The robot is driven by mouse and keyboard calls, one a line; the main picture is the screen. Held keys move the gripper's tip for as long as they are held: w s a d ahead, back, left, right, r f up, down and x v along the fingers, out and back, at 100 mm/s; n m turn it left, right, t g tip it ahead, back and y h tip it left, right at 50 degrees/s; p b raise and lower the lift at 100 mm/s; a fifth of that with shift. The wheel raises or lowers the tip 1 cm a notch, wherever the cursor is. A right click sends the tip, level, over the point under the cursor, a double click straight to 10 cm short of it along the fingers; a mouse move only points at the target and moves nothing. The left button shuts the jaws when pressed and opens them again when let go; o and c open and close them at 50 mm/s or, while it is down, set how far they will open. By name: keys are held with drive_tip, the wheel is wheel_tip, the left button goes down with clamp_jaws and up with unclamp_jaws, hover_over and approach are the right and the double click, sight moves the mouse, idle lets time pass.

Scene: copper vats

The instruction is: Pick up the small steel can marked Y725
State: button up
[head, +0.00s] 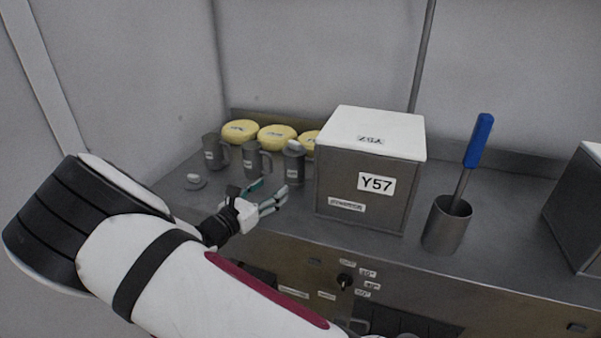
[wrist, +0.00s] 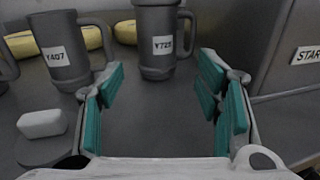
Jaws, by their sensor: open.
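The small steel can marked Y725 (wrist: 157,62) stands upright on the counter in the wrist view, straight ahead of my gripper (wrist: 161,85). Its label faces me, a handle shows at its right, and its top is cut off. In the head view it appears to be the rightmost small can (head: 293,172), with a pale lid on top, left of the big box. My gripper (head: 266,195) is open, its teal-padded fingers spread wide. The can is beyond the fingertips, with bare counter between them.
A steel mug marked Y407 (wrist: 68,70) stands left of the can, with another mug (head: 211,150) further left. A loose lid with a white knob (head: 195,182) lies nearby. Yellow rounds (head: 277,138) are behind. The Y57 box (head: 335,190) stands close at the right.

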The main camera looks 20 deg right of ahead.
sight(289, 173)
drive_tip(key=shift+w+a+f, duration=0.1)
drive_tip(key=shift+w+f, duration=0.1)
drive_tip(key=shift+w, duration=0.1)
drive_tip(key=shift+n, duration=0.3)
drive_tip(key=x, duration=0.7)
drive_tip(key=shift+a+r+b, duration=0.1)
drive_tip(key=shift+b, duration=0.25)
drive_tip(key=shift+b+x, duration=0.4)
drive_tip(key=shift+x, duration=2.4)
drive_tip(key=shift+w+d+r+t, duration=0.2)
drive_tip(key=shift+w+d+t, duration=0.1)
drive_tip(key=shift+w+d, duration=0.05)
drive_tip(key=shift+c, duration=0.3)
drive_tip(key=shift+r, duration=0.1)
clamp_jaws()
